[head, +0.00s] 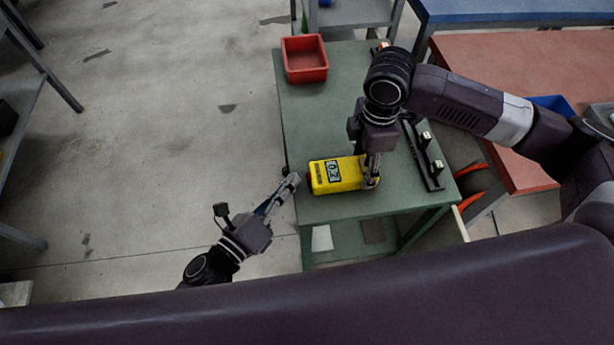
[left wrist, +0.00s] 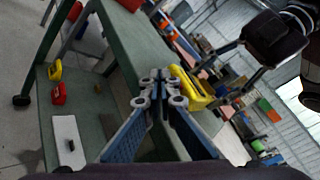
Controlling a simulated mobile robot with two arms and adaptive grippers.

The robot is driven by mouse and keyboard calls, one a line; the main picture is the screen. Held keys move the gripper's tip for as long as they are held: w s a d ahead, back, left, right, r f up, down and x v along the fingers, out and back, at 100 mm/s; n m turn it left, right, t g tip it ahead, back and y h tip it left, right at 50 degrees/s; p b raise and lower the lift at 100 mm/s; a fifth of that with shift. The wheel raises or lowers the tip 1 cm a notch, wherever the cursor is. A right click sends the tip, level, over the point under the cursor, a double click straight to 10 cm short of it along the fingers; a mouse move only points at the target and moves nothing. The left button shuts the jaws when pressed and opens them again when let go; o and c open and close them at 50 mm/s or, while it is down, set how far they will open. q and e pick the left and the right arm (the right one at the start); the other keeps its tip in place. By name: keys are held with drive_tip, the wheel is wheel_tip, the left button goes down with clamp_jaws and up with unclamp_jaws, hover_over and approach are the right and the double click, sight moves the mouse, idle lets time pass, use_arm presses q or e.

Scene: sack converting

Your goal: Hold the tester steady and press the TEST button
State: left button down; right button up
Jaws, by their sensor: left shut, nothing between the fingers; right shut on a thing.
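The yellow tester (head: 322,178) with a small display lies on the green table (head: 300,120) near its front edge. My right gripper (head: 371,180) is shut on the tester's right end, coming down from above. My left gripper (head: 291,182) is shut and empty, just left of the tester and apart from it, by the table's left edge. In the left wrist view its closed fingertips (left wrist: 160,88) show in the middle, with the yellow tester (left wrist: 188,82) beyond them to the right. I cannot make out the TEST button in either view.
A red bin (head: 305,62) stands at the table's back left. A black rack (head: 428,160) lies along the right side of the table. A red-topped bench (head: 500,70) stands to the right.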

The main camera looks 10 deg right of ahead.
use_arm(q)
drive_tip(key=shift+a, duration=0.1)
drive_tip(key=a, duration=0.4)
drive_tip(key=shift+a, duration=0.4)
idle(1.6)
use_arm(e)
drive_tip(key=o, duration=1.5)
wheel_tip(320, 180, up, 12)
drive_tip(key=shift+r, duration=0.1)
